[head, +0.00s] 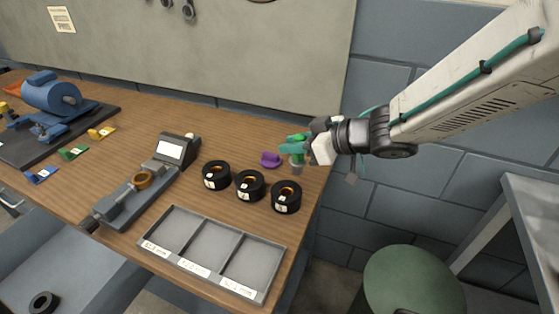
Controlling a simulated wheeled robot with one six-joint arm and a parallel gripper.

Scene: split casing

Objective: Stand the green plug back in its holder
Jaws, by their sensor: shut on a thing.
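My gripper (293,146) comes in from the right over the back right part of the bench, its fingertips shut on the green plug (298,137). Only part of the plug shows, as the fingers cover the rest. A small grey cylindrical piece (296,161) shows directly below the fingers. I cannot tell whether it is part of the plug or a holder, or whether it touches the bench. A purple piece (270,160) sits on the bench just left of the gripper.
Several black rings, one of them here (286,197), stand in a row in front of the gripper. A grey three-compartment tray (212,255) lies at the front edge. A gauge with a screen (172,150) is left. A green stool (414,280) stands right of the wooden bench (225,147).

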